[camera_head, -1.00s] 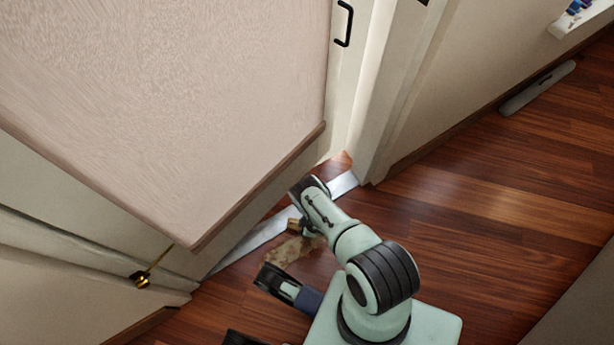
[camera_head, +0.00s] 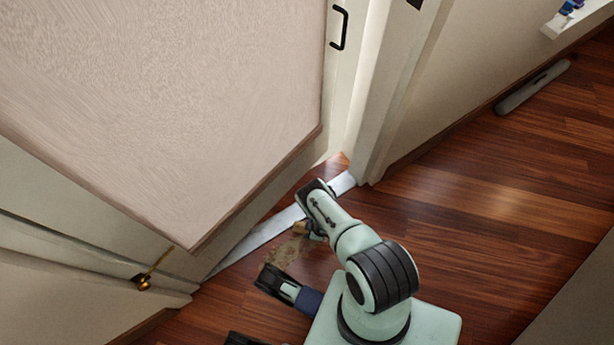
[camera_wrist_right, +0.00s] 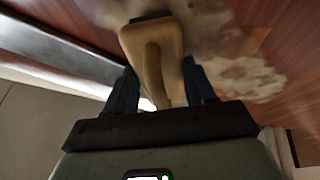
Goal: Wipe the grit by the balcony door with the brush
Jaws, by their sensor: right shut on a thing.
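The grit is a pale, patchy stain on the wood floor (camera_head: 287,252) beside the door's metal threshold. It also shows in the right wrist view (camera_wrist_right: 245,78), on both sides of the brush. The brush has a tan wooden body (camera_wrist_right: 153,45) with a ridge along it; in the head view only a small part shows (camera_head: 301,228), at the grit's upper edge. My right gripper (camera_wrist_right: 160,82) is shut on the brush, a dark finger on each side. The bristles are mostly hidden, so contact with the floor cannot be told.
A large pale panel (camera_head: 170,110) stands close on the left. The metal threshold strip (camera_head: 262,233) runs below it to the door frame (camera_head: 385,110). A grey bar-shaped object (camera_head: 532,87) lies along the right wall. The wood floor to the right (camera_head: 490,205) is clear.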

